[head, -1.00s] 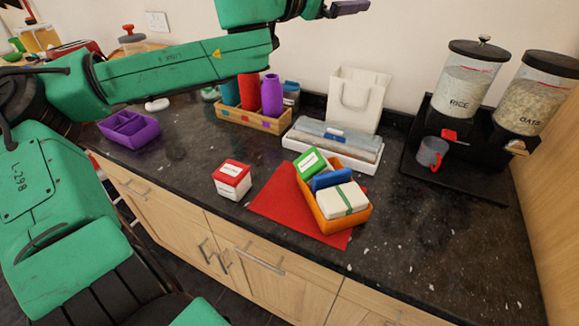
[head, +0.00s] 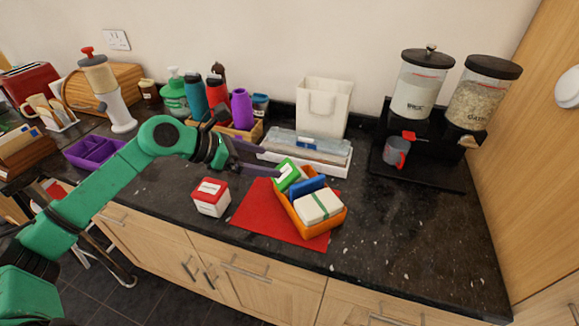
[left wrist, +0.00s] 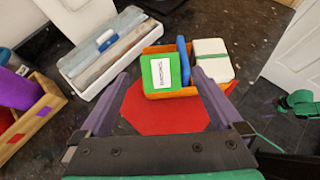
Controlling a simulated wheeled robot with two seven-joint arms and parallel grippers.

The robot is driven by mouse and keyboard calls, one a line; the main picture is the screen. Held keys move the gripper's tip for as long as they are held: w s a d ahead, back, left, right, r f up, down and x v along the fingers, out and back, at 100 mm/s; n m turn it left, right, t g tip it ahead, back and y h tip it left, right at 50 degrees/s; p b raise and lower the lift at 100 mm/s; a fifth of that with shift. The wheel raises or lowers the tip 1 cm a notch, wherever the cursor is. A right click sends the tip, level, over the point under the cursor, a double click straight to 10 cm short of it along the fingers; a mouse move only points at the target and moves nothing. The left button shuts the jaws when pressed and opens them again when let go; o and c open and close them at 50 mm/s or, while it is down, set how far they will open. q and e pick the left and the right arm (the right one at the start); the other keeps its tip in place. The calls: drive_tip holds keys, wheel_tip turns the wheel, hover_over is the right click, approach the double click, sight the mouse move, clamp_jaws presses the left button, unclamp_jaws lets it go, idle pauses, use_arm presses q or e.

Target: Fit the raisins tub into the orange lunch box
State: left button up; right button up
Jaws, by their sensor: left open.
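The orange lunch box (head: 325,228) stands on a red mat on the counter. A green tub with a white label (head: 287,174) sits tilted at its left end, partly above the rim; I take it for the raisins tub, though the label is hard to read. A blue piece (head: 307,187) and a white box with a green band (head: 319,205) fill the rest. My left gripper (head: 272,160) is open and empty, just behind and left of the green tub. In the left wrist view the green tub (left wrist: 161,76) lies between and beyond the spread fingers. My right gripper is not in view.
A red-and-white labelled tub (head: 211,198) stands left of the red mat (head: 262,214). A bottle crate (head: 247,133) is behind my gripper. The counter on the right front is clear.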

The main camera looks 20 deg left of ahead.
sight(291, 165)
use_arm(q)
drive_tip(key=p+x, duration=0.2)
drive_tip(key=x, duration=0.1)
drive_tip(key=p+x, duration=0.1)
drive_tip(key=x, duration=0.2)
drive_tip(key=shift+w+d+r+p, duration=0.1)
drive_tip(key=shift+w+d+p, duration=0.15)
drive_tip(key=shift+d+p, duration=0.1)
drive_tip(key=shift+w+d+f, duration=0.2)
drive_tip(key=shift+f, duration=0.2)
drive_tip(key=shift+a, duration=0.1)
clamp_jaws()
